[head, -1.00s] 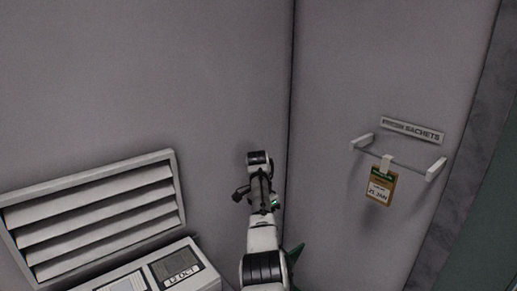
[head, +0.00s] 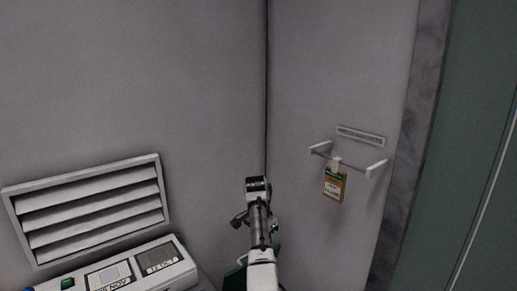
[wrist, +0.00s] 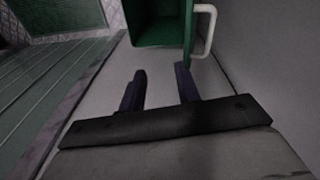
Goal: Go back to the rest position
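My gripper (wrist: 160,70) is open in the wrist view, its two dark fingers apart with nothing between them. A green bin (wrist: 158,24) lies beyond the fingertips, with a white bar handle (wrist: 206,30) beside it. In the head view my arm rises from the bottom middle in front of the wall corner, and its finger gap cannot be made out there. A bit of green (head: 235,278) shows behind the arm, mostly hidden.
A white rail (head: 347,160) with a hanging sachet (head: 334,184) is on the right wall, under a label plate (head: 361,136). A louvred vent (head: 88,208) and a control box (head: 125,272) are at lower left. A dark green panel (head: 470,150) is at far right.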

